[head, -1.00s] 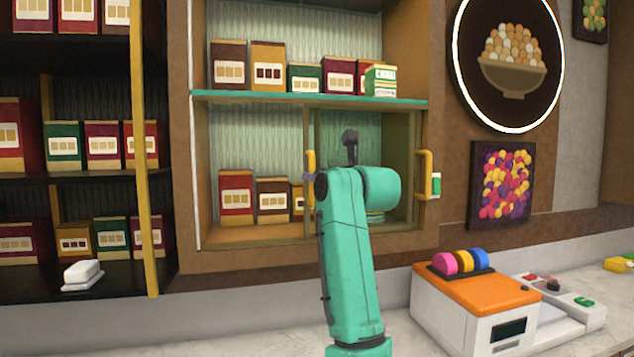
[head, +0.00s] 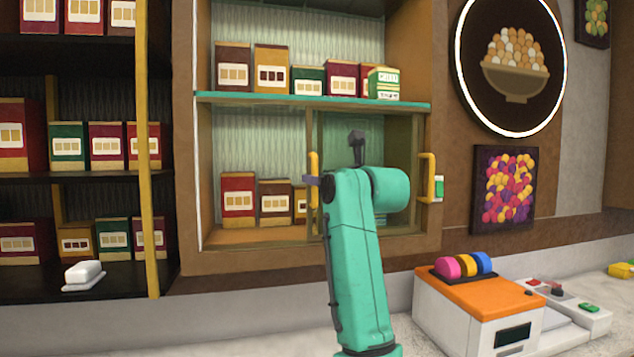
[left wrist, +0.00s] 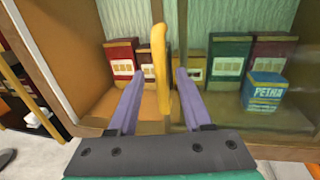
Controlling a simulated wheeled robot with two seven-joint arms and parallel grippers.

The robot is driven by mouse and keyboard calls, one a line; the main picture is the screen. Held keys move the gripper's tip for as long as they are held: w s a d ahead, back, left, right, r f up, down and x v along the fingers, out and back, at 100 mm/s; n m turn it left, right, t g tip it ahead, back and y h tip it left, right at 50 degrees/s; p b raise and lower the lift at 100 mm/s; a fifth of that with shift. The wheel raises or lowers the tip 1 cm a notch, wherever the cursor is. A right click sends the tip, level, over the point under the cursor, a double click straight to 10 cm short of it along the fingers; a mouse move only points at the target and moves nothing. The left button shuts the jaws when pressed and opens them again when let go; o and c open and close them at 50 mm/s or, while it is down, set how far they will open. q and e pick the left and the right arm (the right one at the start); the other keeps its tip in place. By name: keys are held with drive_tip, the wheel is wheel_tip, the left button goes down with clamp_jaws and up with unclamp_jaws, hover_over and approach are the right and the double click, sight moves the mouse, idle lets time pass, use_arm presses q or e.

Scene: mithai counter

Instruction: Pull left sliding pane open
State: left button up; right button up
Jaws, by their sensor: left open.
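The lower wall cabinet has two sliding panes. A yellow upright handle (head: 314,178) stands at the middle stile, by the right edge of the left pane (head: 246,158). The right pane (head: 342,140) has its own yellow handle (head: 428,178) at the far right. My left gripper (head: 311,180) is at the middle handle, mostly hidden behind my teal wrist in the head view. In the left wrist view its two purple fingers (left wrist: 159,76) are open, one on each side of the handle (left wrist: 160,68), with gaps showing. My right gripper is not in view.
Boxes (head: 238,195) stand inside the cabinet behind the panes, with more on the open shelf (head: 310,99) above. A Petha box (left wrist: 264,92) shows at right in the wrist view. An orange-topped machine (head: 478,300) stands on the counter at lower right.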

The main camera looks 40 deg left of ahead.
use_arm(q)
drive_tip(key=b+v, duration=0.5)
drive_tip(key=v, duration=0.8)
drive_tip(key=shift+d, duration=0.25)
